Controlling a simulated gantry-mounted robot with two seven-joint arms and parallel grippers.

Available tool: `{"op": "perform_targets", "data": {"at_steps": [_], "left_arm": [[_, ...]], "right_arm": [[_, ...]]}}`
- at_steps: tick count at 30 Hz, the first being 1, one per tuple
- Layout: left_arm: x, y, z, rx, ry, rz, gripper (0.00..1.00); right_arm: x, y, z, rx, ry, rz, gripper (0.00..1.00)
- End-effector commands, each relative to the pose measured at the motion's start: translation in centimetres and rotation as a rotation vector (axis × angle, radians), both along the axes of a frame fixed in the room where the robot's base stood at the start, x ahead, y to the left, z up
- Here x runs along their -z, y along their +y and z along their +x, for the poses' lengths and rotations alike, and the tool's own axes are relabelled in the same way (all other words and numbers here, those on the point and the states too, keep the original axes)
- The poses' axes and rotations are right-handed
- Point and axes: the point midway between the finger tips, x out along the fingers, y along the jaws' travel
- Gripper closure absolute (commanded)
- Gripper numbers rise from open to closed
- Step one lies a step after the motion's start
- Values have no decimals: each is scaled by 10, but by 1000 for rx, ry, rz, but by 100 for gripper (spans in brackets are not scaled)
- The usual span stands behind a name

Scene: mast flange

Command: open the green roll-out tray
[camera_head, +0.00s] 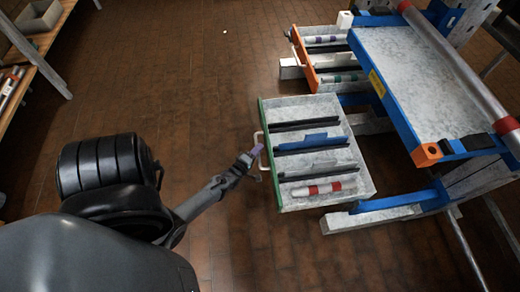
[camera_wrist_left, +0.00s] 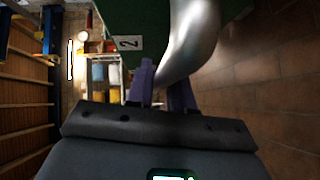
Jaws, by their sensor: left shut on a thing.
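The green-fronted roll-out tray (camera_head: 323,106) stands pulled out from the blue and white frame in the head view. It holds dark rails, a blue piece and a white roll with red bands. Its pale handle (camera_head: 260,143) is on the left side, on the green front. My left gripper (camera_head: 256,152) is at that handle, shut on it. In the left wrist view, the purple fingers (camera_wrist_left: 165,88) are against the shiny handle (camera_wrist_left: 192,45), with the green front (camera_wrist_left: 90,18) and a label "2" behind. My right gripper is not in view.
An orange-fronted tray (camera_head: 303,60) is also out, farther back. The blue-edged frame (camera_head: 385,100) with a grey top stands at the right. A wooden shelf (camera_head: 35,60) is at the far left. The brick floor left of the trays is clear.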

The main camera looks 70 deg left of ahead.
Motion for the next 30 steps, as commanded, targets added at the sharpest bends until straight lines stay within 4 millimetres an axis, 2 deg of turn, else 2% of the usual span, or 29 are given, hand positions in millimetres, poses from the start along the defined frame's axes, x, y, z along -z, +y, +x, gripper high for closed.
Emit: {"op": "perform_targets", "data": {"at_steps": [8,9,13,23,30], "left_arm": [[0,0,-1,0,1,-1,100],[0,0,-1,0,1,-1,77],[0,0,-1,0,1,-1,59],[0,-1,-2,1,0,-2,59],[-6,-14,-23,0,3,-3,59]], "right_arm": [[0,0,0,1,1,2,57],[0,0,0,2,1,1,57],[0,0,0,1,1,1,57],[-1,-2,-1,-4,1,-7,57],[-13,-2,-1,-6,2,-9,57]]}}
